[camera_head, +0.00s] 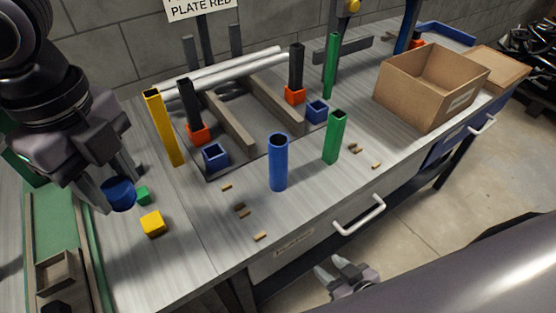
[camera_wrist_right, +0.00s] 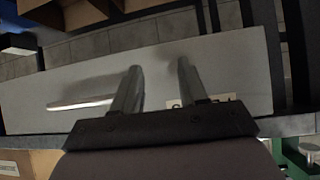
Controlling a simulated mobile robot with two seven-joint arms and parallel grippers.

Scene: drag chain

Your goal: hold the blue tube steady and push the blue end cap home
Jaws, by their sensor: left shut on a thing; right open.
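The blue tube (camera_head: 279,164) stands upright on the grey bench near its front edge, with its open end up. My left gripper (camera_head: 112,193) is at the left of the bench, shut on the blue end cap (camera_head: 121,193), a short round piece. The cap is well to the left of the tube and apart from it. My right gripper (camera_head: 345,273) is open and empty in front of the bench, below the drawer handle. In the right wrist view its two fingers (camera_wrist_right: 157,88) are spread with nothing between them, facing a grey panel with a handle.
A green tube (camera_head: 335,138) stands right of the blue tube. A yellow post (camera_head: 162,128) and blue square holder (camera_head: 215,156) stand behind left. A yellow block (camera_head: 153,223) and small green block (camera_head: 142,195) lie near my left gripper. A cardboard box (camera_head: 432,86) is at right.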

